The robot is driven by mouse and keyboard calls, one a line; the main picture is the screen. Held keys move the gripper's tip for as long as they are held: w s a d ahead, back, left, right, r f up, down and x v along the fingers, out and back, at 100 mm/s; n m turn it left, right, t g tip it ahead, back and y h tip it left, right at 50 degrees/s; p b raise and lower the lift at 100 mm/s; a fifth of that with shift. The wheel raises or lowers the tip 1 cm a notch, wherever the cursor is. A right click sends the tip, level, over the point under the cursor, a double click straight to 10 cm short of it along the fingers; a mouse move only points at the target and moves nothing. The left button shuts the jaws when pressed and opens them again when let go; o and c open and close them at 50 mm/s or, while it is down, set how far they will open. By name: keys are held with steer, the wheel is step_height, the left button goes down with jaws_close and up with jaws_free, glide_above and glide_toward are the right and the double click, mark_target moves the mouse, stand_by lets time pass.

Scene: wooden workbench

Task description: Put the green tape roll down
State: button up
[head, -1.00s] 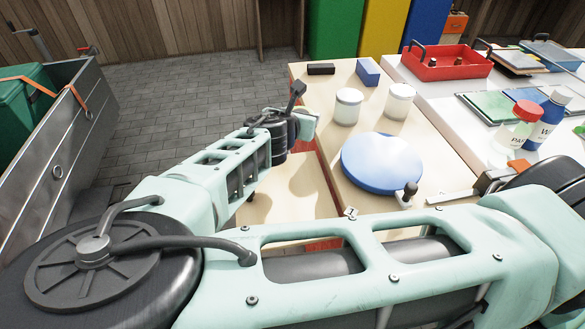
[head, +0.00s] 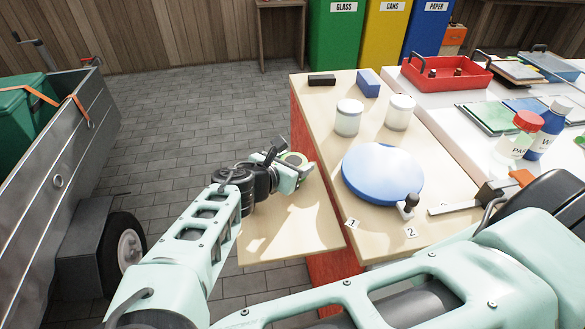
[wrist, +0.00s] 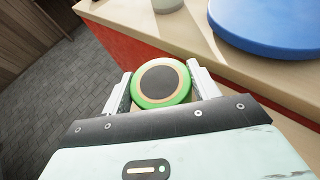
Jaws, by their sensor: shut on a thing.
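The green tape roll (wrist: 161,84) is between the two fingers of my gripper (wrist: 160,92) in the wrist view. It has a green outer band, a tan core ring and a dark centre. My gripper is shut on it. In the head view my gripper (head: 290,172) holds the tape roll (head: 296,158) at the left edge of the wooden workbench (head: 310,105), near a lower wooden leaf (head: 295,225). I cannot tell how high the roll is above the surface.
A blue round disc (head: 380,172) lies on the bench right of my gripper. Two white-lidded jars (head: 348,118) stand behind it. A black block (head: 321,80) and a blue block (head: 368,83) are at the far end. Number tags (head: 352,224) lie near the front. Bare wood shows between them.

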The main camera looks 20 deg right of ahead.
steer(key=shift+f, duration=1.05)
steer(key=o, duration=1)
